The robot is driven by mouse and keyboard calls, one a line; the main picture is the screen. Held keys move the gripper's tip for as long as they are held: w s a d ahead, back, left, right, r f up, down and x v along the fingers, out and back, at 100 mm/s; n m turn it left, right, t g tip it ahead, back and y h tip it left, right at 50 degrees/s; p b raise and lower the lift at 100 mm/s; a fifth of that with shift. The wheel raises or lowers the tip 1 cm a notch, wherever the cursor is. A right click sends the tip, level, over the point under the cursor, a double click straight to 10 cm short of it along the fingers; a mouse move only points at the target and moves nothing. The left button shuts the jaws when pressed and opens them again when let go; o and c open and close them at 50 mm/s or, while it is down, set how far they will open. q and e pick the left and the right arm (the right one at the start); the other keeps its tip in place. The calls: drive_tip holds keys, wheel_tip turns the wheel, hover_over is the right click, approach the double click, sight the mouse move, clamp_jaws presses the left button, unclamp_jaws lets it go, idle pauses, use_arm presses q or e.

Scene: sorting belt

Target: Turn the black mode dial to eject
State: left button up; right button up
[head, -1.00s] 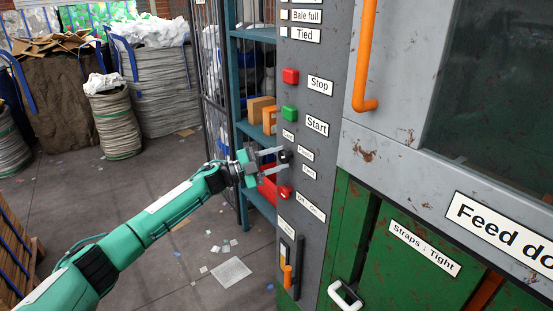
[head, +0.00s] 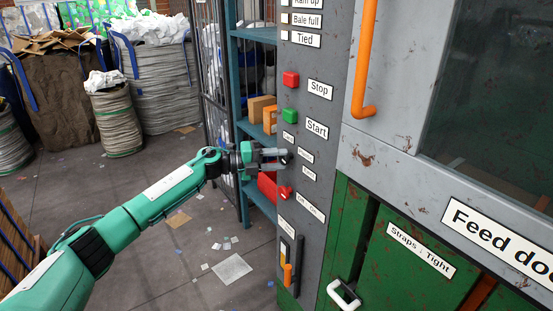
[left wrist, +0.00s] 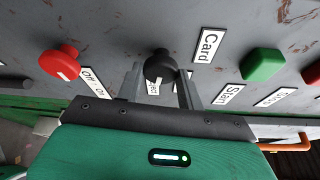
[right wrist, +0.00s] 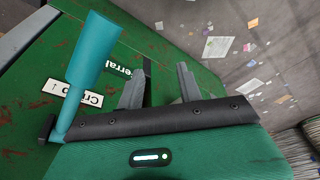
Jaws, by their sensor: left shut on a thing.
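The black mode dial (head: 285,158) sits on the grey control panel below the green start button. In the left wrist view the round black dial (left wrist: 160,66) lies between my left fingertips, beside a "Card" label (left wrist: 208,45) and a label partly hidden behind it. My left gripper (head: 275,160) is shut on the dial, one finger on each side. The dial's pointer cannot be made out clearly. My right gripper (right wrist: 160,88) shows only in its wrist view, fingers apart with nothing between them, in front of a green machine surface.
A red knob (left wrist: 60,62) with an Off/On label is close to the dial. The green start button (head: 290,115) and red stop button (head: 291,79) are above. A teal handle (right wrist: 85,60) stands near my right gripper. Shelves are behind the panel's left edge.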

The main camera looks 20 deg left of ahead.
use_arm(q)
drive_tip(key=shift+f, duration=0.1)
use_arm(e)
drive_tip(key=shift+f, duration=0.1)
drive_tip(key=shift+s+f, duration=0.1)
use_arm(q)
drive_tip(key=o, duration=1)
use_arm(e)
drive_tip(key=shift+s, duration=0.15)
use_arm(q)
drive_tip(key=b+v, duration=0.1)
drive_tip(key=v, duration=1.2)
drive_tip(key=shift+s+a, duration=0.2)
drive_tip(key=shift+a, duration=0.15)
use_arm(e)
wheel_tip(320, 180, up, 2)
drive_tip(key=shift+r, duration=0.2)
drive_tip(key=shift+w+f, duration=0.15)
drive_tip(key=shift+w, duration=0.05)
